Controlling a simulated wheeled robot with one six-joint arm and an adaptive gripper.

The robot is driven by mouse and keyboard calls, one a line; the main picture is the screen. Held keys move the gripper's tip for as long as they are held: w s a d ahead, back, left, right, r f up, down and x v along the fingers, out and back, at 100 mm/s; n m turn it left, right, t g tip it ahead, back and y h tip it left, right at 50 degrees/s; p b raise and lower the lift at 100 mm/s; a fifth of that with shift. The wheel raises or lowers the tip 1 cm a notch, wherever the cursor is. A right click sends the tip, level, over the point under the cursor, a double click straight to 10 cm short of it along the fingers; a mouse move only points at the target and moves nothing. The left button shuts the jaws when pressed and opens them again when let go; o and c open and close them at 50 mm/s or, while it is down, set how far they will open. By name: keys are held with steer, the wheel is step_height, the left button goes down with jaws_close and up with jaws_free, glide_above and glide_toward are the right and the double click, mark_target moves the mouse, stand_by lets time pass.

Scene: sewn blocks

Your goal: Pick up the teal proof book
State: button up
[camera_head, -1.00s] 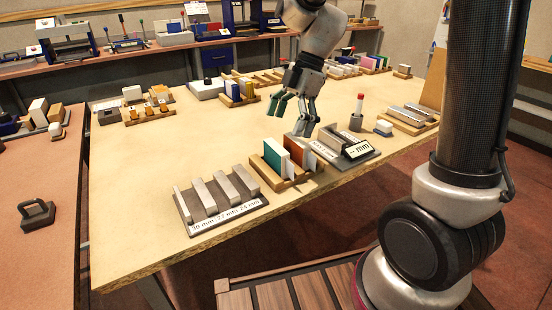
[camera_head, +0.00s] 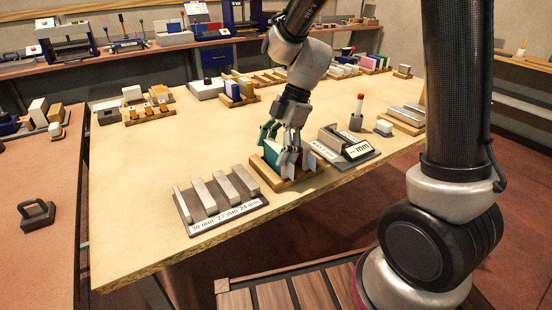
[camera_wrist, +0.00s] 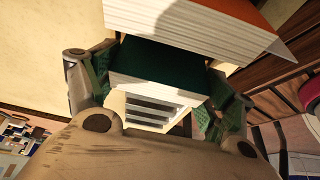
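The teal proof book (camera_head: 271,153) stands upright in a wooden rack (camera_head: 288,184) near the table's front edge. In the wrist view the teal book (camera_wrist: 170,62) shows its dark green cover and pale page edge between my two fingers. My gripper (camera_head: 279,146) is over the rack, pointing down, with its fingers spread around the book. In the wrist view my gripper (camera_wrist: 160,100) has one green-padded finger at each side of the book, close to it; I cannot tell whether they touch. An orange book (camera_wrist: 258,12) with white pages stands beside it, mostly hidden in the head view.
A dark tray of metal bars (camera_head: 222,200) lies left of the rack. A grey stand with an "mm" label (camera_head: 350,150) is close on the right. A red-topped cylinder (camera_head: 357,112) stands behind that. The middle left of the table is clear.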

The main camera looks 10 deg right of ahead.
steer(key=c, duration=0.3)
